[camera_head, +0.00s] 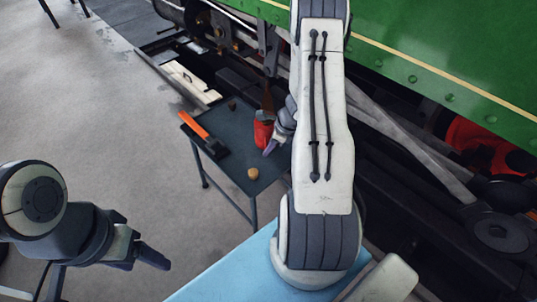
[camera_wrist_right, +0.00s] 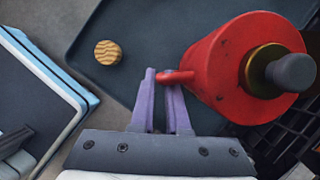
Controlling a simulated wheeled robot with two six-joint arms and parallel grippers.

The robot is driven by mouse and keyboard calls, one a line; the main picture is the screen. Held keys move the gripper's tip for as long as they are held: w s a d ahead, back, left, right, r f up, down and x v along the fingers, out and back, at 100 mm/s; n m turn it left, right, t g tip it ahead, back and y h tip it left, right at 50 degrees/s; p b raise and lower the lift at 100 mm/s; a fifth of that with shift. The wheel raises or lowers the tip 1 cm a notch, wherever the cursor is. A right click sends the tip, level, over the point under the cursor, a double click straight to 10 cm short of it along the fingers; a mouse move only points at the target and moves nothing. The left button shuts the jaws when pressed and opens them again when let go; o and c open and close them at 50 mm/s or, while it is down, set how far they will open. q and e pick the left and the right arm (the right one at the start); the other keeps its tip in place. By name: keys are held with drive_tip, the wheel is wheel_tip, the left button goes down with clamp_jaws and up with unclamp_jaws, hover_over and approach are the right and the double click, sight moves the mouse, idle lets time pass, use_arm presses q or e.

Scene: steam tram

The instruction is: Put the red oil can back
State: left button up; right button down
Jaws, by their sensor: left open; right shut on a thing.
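The red oil can (camera_head: 263,130) is at the right side of a small dark table (camera_head: 222,125). In the right wrist view the can (camera_wrist_right: 222,75) shows its round red body with a brass collar and a dark cap. My right gripper (camera_wrist_right: 170,80) has its purple fingers shut on the can's red handle loop. In the head view this gripper (camera_head: 273,143) is partly hidden by my right arm. I cannot tell whether the can touches the tabletop. My left gripper (camera_head: 152,256) is open and empty at the lower left, away from the table.
A round tan cork-like piece (camera_head: 253,173) lies near the table's front corner. A tool with an orange handle (camera_head: 193,124) lies along its left edge. A small brown piece (camera_head: 232,105) is farther back. The green tram (camera_head: 440,60) stands close on the right. Left floor is clear.

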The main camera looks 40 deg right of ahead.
drive_tip(key=shift+f+b, duration=0.3)
drive_tip(key=shift+f, duration=1)
drive_tip(key=shift+f, duration=0.15)
drive_tip(key=c, duration=0.9)
unclamp_jaws()
